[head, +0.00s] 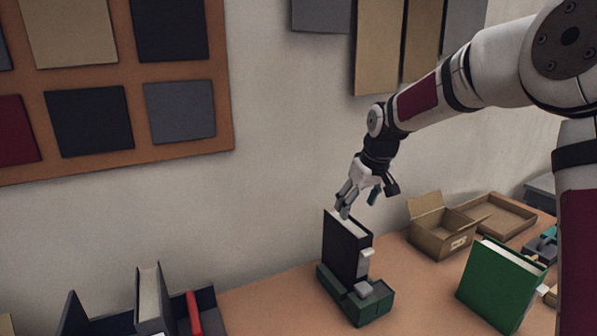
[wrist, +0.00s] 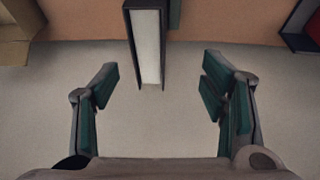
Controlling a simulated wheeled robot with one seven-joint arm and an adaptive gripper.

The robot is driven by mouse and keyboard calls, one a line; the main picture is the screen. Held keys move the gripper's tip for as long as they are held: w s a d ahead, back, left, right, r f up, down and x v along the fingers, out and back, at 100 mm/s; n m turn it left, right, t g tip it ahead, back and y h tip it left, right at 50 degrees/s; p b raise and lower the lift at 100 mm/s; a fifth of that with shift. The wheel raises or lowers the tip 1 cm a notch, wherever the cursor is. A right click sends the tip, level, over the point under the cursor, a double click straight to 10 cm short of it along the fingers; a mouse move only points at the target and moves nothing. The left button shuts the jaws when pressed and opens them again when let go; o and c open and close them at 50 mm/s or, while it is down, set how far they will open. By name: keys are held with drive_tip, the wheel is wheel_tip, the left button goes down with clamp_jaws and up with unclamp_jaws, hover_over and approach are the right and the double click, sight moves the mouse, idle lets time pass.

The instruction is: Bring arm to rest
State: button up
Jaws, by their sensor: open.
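My arm reaches in from the right in the head view, with my gripper (head: 358,196) just above a black book (head: 345,248). The book stands upright in a dark green stand (head: 358,300) with light grey clamp parts. In the wrist view my gripper (wrist: 160,88) has its two green-padded fingers spread wide with nothing between the pads. The top edge of the black book (wrist: 146,45), with its pale page block, lies ahead of the fingertips and apart from them.
A green book (head: 500,283) stands at the right. Behind it are an open cardboard box (head: 440,235) and a shallow tray (head: 500,213). A dark holder with a grey book (head: 150,298) and a red item (head: 194,312) is at lower left. Sample panels hang on the wall.

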drive_tip(key=s+a+r+h, duration=0.1)
drive_tip(key=s+r, duration=0.6)
drive_tip(key=s, duration=0.4)
drive_tip(key=s+m+t, duration=0.1)
drive_tip(key=s+m, duration=0.3)
drive_tip(key=s, duration=2.3)
drive_tip(key=shift+s+d+r, duration=0.15)
drive_tip(key=shift+s, duration=0.2)
